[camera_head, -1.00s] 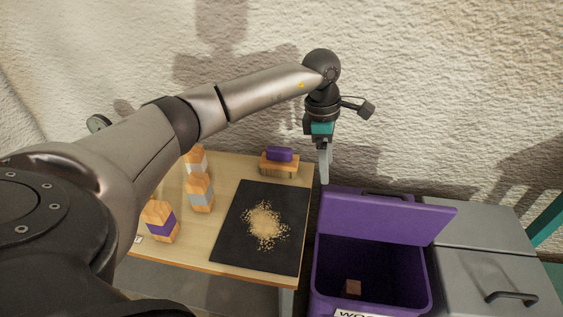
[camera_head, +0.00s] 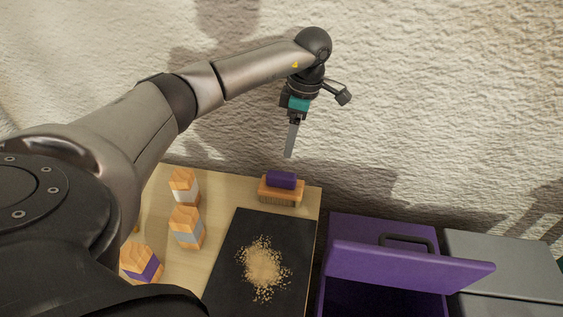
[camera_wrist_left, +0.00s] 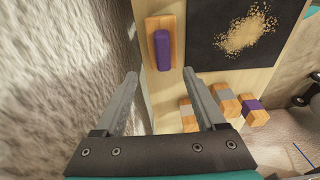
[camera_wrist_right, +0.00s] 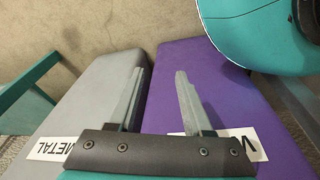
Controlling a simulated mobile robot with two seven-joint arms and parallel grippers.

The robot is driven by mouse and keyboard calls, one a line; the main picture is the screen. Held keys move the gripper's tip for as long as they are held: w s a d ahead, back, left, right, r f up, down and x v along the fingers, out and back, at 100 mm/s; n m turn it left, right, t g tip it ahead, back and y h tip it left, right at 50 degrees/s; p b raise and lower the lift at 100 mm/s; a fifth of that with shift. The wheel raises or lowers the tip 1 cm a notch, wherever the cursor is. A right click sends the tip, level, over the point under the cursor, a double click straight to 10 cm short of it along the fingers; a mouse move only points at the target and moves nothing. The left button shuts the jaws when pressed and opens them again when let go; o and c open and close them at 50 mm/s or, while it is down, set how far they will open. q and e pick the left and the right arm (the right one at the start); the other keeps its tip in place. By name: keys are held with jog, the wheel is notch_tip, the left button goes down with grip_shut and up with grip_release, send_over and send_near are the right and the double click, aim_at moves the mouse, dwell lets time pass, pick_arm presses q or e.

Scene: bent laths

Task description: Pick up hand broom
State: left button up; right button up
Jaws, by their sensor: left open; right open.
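The hand broom (camera_head: 281,190) has a wooden block with bristles and a purple grip on top. It stands at the back edge of the wooden table, behind the dark mat. My left gripper (camera_head: 288,155) points down just above and behind it, apart from it. In the left wrist view the hand broom (camera_wrist_left: 163,48) lies ahead of the open, empty fingers of my left gripper (camera_wrist_left: 160,78). My right gripper (camera_wrist_right: 158,75) is open and empty over the bins in the right wrist view; it is out of the head view.
A dark mat (camera_head: 232,262) with a pile of shavings (camera_head: 263,268) lies on the table. Several wooden blocks with coloured bands (camera_head: 187,226) stand at left. An open purple bin (camera_head: 400,265) and a grey bin (camera_head: 510,258) stand at right. A rough wall rises close behind the table.

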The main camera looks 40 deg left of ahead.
pick_arm(q)
jog(key=b, duration=0.2)
send_over(282, 174)
jog(key=w, duration=0.1)
jog(key=f, duration=0.7)
jog(key=shift+d, duration=0.35)
jog(key=shift+s+a+f+b, duration=0.15)
jog(key=shift+f+b, duration=0.3)
jog(key=shift+f, duration=0.3)
jog(key=shift+s+a+f+b, duration=0.15)
jog(key=shift+f+b, duration=0.3)
jog(key=shift+f, duration=0.3)
jog(key=shift+s+a+f+b, duration=0.15)
jog(key=shift+f+b, duration=0.3)
jog(key=shift+f, duration=0.7)
pick_arm(e)
jog(key=w+a+r+t, duration=0.1)
jog(key=w+r, duration=0.3)
jog(key=r, duration=0.6)
jog(key=shift+w+a, duration=0.35)
jog(key=shift+a, duration=0.05)
pick_arm(q)
grip_shut()
